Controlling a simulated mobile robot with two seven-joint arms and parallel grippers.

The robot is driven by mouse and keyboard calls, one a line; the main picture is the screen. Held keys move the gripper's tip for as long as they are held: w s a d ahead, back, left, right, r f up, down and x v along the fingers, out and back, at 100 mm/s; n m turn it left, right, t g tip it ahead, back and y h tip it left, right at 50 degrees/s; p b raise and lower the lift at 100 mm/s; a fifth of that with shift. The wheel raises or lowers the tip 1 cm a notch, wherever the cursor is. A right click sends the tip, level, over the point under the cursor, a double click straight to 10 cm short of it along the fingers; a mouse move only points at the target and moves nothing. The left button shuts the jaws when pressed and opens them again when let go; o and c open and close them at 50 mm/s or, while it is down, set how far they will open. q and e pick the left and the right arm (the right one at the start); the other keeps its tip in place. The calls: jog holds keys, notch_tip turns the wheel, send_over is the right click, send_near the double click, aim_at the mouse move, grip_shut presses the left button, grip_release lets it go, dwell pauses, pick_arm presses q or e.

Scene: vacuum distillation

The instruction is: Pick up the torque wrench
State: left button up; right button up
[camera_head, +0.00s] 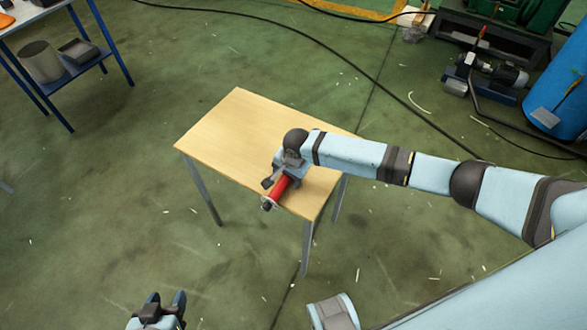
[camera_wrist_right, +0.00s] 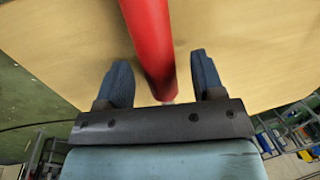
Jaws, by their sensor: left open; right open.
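The torque wrench (camera_head: 279,190) shows as a red handle near the front right edge of a small wooden table (camera_head: 228,128). My right gripper (camera_head: 282,176) is over it and hides part of it. In the right wrist view the red handle (camera_wrist_right: 150,40) passes between the two open fingers of the right gripper (camera_wrist_right: 161,72), with a visible gap to each side. My left gripper (camera_head: 165,300) is open and empty at the bottom of the head view, away from the table.
The left part of the tabletop is bare. A blue-framed shelf with a grey pot (camera_head: 41,62) stands at the upper left. A motor (camera_head: 495,70) and a blue cylinder (camera_head: 560,95) are at the upper right. A black cable (camera_head: 330,50) crosses the green floor.

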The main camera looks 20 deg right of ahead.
jog(key=shift+f, duration=0.2)
grip_shut()
pick_arm(q)
jog(key=shift+d, duration=0.15)
pick_arm(e)
jog(key=shift+w+r, duration=0.1)
jog(key=shift+r, duration=0.1)
